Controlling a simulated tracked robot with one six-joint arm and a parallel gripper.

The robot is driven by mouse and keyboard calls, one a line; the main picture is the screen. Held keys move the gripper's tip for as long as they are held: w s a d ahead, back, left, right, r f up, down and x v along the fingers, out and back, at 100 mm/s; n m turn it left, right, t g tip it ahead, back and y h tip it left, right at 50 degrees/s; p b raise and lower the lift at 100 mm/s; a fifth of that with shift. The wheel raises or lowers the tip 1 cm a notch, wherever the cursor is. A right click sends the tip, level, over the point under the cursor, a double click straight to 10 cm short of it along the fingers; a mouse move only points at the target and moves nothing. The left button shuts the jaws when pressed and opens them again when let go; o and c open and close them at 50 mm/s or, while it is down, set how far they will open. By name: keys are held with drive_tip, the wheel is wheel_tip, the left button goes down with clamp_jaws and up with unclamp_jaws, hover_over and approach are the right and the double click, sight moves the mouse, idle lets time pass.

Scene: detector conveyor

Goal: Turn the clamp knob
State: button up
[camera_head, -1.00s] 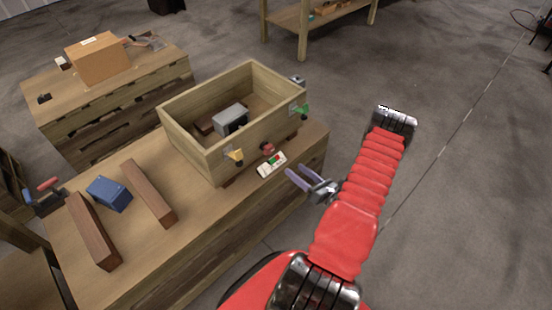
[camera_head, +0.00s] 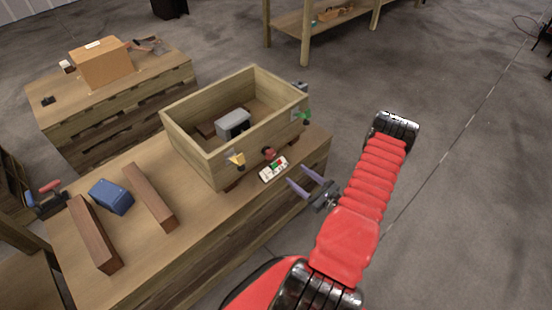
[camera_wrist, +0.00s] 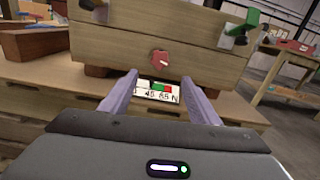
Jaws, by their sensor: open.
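The red clamp knob (camera_head: 269,153) sits on the front wall of an open wooden box, and in the wrist view the knob (camera_wrist: 159,60) shows a pale mark on its face. Below it is a small white panel (camera_head: 273,170) with green and red patches; the panel (camera_wrist: 160,92) shows between my fingers in the wrist view. My gripper (camera_head: 299,179) is open and empty in front of the box. In the wrist view the knob appears just above and between the fingertips (camera_wrist: 158,76), apart from them.
The wooden box (camera_head: 196,153) stands on a wooden bench (camera_head: 215,215); a yellow clamp (camera_head: 236,160) and a green clamp (camera_head: 303,116) flank the knob. A grey block (camera_head: 233,122) lies inside. Brown bars and a blue block (camera_head: 111,196) lie at left. Floor to the right is clear.

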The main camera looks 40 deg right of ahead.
sight(273, 156)
drive_tip(key=w, duration=1.3)
drive_tip(key=shift+w+a, duration=0.2)
drive_tip(key=shift+c, duration=0.2)
drive_tip(key=c, duration=1)
drive_tip(key=shift+m, duration=0.4)
drive_tip(key=shift+m, duration=2.5)
drive_tip(key=shift+d, duration=0.1)
drive_tip(key=o, duration=1)
